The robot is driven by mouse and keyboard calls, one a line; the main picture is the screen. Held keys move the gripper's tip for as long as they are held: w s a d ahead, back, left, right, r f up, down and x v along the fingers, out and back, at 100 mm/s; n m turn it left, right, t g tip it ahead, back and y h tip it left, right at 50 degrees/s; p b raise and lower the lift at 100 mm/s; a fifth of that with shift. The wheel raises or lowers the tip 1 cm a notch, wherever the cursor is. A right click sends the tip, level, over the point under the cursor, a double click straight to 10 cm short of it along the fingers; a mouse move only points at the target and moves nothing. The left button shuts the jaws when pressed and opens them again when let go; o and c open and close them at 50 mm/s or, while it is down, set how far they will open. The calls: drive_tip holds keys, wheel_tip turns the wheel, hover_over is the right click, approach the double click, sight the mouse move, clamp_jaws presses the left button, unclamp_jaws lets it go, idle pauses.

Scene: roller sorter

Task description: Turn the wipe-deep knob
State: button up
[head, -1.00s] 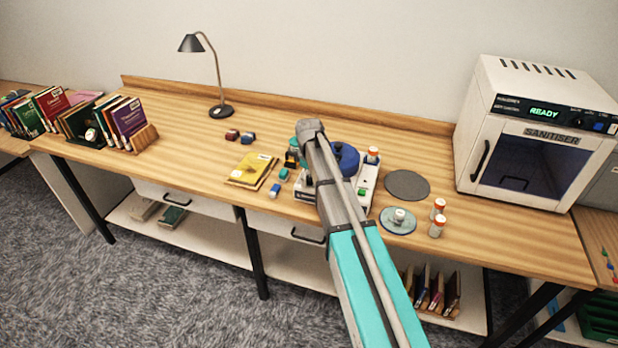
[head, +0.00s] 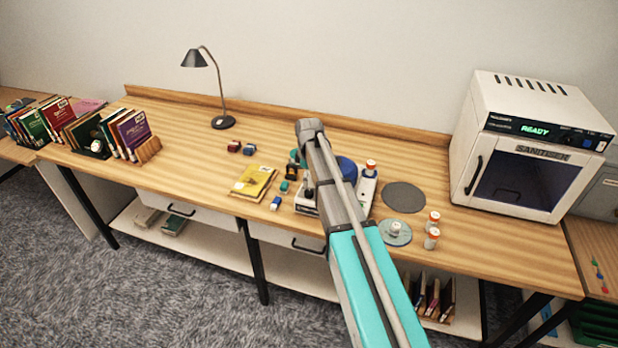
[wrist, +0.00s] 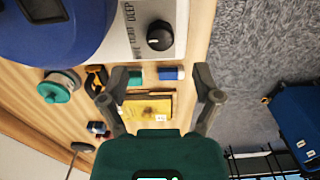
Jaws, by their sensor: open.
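A black round knob (wrist: 160,36) sits on the white face of a machine with a blue dome (wrist: 50,25) in the wrist view. Small printed words beside the knob include LIGHT and DEEP. I cannot clearly tell where its pointer sits. My gripper (wrist: 161,77) is open and empty, its two fingers apart below the knob in the picture and not touching it. In the head view, the white machine (head: 366,192) stands on the bench, partly hidden behind my arm. The knob and my fingertips are hidden there.
A yellow book (head: 254,181), small blocks and a teal-topped pot (wrist: 54,92) lie beside the machine. A grey disc (head: 403,197) and orange-capped bottles (head: 432,239) stand to its right. A sanitiser (head: 520,180) is at far right. The bench's back middle is clear.

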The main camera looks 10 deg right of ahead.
sight(309, 191)
drive_tip(key=shift+r+p, duration=3.6)
drive_tip(key=shift+r, duration=0.3)
drive_tip(key=s+f+m+b, duration=0.3)
drive_tip(key=s+m, duration=0.3)
drive_tip(key=s, duration=0.7)
drive_tip(key=s+f+m+b, duration=0.3)
drive_tip(key=s+m, duration=0.3)
drive_tip(key=s, duration=0.7)
drive_tip(key=shift+a+f+b, duration=0.35)
drive_tip(key=shift+a+b, duration=0.05)
